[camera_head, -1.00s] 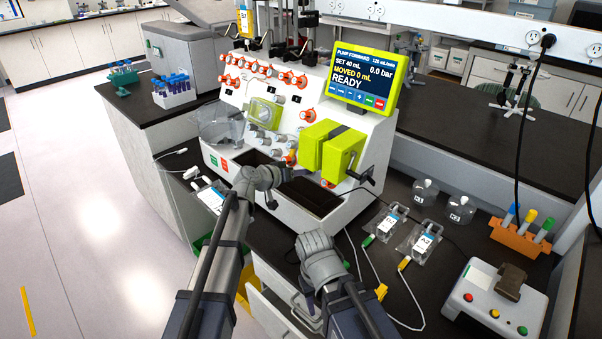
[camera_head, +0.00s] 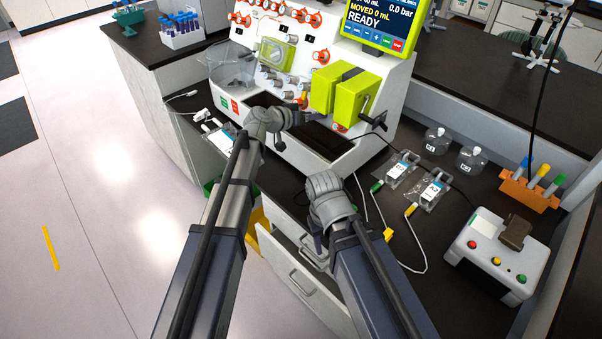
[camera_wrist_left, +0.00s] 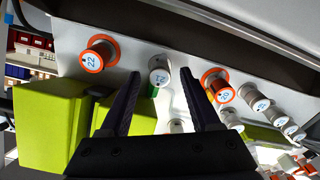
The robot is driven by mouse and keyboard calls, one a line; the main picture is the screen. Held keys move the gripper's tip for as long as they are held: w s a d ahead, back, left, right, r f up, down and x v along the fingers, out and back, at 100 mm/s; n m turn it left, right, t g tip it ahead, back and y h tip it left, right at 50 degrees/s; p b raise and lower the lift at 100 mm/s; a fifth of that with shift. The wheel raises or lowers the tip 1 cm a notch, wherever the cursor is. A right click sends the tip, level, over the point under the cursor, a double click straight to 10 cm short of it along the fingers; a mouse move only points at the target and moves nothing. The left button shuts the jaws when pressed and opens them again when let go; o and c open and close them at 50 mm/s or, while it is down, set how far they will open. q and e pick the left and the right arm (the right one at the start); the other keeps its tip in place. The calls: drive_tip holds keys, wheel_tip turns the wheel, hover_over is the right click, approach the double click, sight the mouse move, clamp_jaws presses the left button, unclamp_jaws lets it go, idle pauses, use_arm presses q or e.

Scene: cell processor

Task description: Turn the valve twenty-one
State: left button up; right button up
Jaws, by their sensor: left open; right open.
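Valve 21 is a white knob labelled 21 (camera_wrist_left: 159,77) on the white panel in the left wrist view. It sits between the two dark fingers of my open left gripper (camera_wrist_left: 161,85). A small green piece shows just below the knob. I cannot tell whether the fingers touch it. In the head view my left gripper (camera_head: 291,122) is in front of the cell processor's white front (camera_head: 345,160), and I cannot pick out valve 21 there. My right gripper (camera_head: 318,243) is low, in front of the bench by an open drawer; its fingers are mostly hidden behind its wrist.
Orange-ringed valve 22 (camera_wrist_left: 97,57) is left of valve 21, and orange-ringed valve 20 (camera_wrist_left: 222,92) is right. More white knobs continue to the right. A yellow-green pump block (camera_head: 330,88) stands out from the panel. Labelled bags (camera_head: 432,190) and a control box (camera_head: 497,255) lie right.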

use_arm(q)
drive_tip(key=s+a+r+m+p, duration=0.1)
drive_tip(key=s+m, duration=0.1)
drive_tip(key=s+a+r+m+p, duration=0.1)
drive_tip(key=a+m, duration=0.1)
drive_tip(key=s+a+r+m+p, duration=0.1)
drive_tip(key=s+a, duration=0.1)
drive_tip(key=shift+s+a+r+m, duration=0.15)
drive_tip(key=shift+s+a+m, duration=0.05)
drive_tip(key=shift+s+m, duration=0.2)
drive_tip(key=s+f+n+g+y+p, duration=0.1)
drive_tip(key=s+f+n+g+y, duration=0.1)
drive_tip(key=s, duration=0.9)
drive_tip(key=s+d+f+n+g+y+p, duration=0.1)
drive_tip(key=s+f+g+y, duration=0.3)
drive_tip(key=s, duration=0.8)
drive_tip(key=shift+d+f+n+g+y, duration=0.15)
drive_tip(key=shift+f+n+g+y, duration=0.35)
drive_tip(key=shift+f+g, duration=1.3)
